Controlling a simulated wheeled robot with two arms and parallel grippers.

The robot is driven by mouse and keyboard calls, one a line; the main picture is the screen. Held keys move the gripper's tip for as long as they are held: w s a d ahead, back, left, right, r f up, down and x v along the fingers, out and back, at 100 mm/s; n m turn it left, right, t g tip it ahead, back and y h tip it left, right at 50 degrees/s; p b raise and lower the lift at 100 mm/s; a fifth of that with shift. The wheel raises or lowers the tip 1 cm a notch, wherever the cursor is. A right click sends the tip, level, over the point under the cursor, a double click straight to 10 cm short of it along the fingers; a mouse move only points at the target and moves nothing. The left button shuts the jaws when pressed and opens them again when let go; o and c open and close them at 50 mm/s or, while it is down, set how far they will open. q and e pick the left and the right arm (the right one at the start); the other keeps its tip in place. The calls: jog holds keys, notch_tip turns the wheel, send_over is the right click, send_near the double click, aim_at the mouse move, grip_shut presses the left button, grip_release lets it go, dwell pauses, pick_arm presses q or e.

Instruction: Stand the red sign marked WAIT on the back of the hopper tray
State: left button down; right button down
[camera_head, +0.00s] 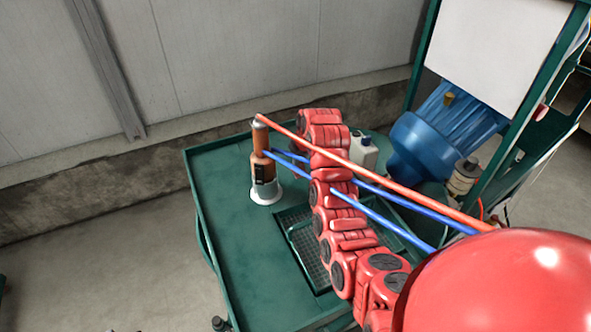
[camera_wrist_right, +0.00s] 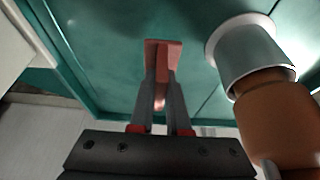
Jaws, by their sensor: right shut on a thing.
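In the right wrist view, my right gripper (camera_wrist_right: 161,78) is shut on the red sign (camera_wrist_right: 163,48). The sign shows edge-on between the grey fingers, with a flat red end past the fingertips. No lettering shows, and I cannot tell whether the sign touches the surface. The green tray (camera_head: 222,168) fills the middle of the head view; its green surface (camera_wrist_right: 105,60) lies beyond the sign in the wrist view. In the head view my red arm reaches over the tray and hides the sign and most of the gripper. My left gripper is out of view.
An orange-brown cylinder (camera_head: 262,165) on a white flange stands close to the sign; it also fills the wrist view's right (camera_wrist_right: 280,115). Red (camera_head: 400,186) and blue hoses cross the tray. A white container (camera_head: 363,150) and blue motor (camera_head: 435,135) stand right. The tray's left is clear.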

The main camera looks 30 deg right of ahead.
jog(key=shift+w+a+r, duration=0.1)
jog(key=shift+w+a, duration=0.15)
jog(key=shift+w, duration=0.25)
notch_tip(320, 180, down, 3)
jog(key=p, duration=0.3)
jog(key=shift+f, duration=0.3)
jog(key=shift+w+f, duration=0.1)
jog(key=shift+f, duration=0.15)
jog(key=c, duration=0.9)
grip_release()
jog(key=shift+r, duration=0.1)
jog(key=shift+r, duration=0.1)
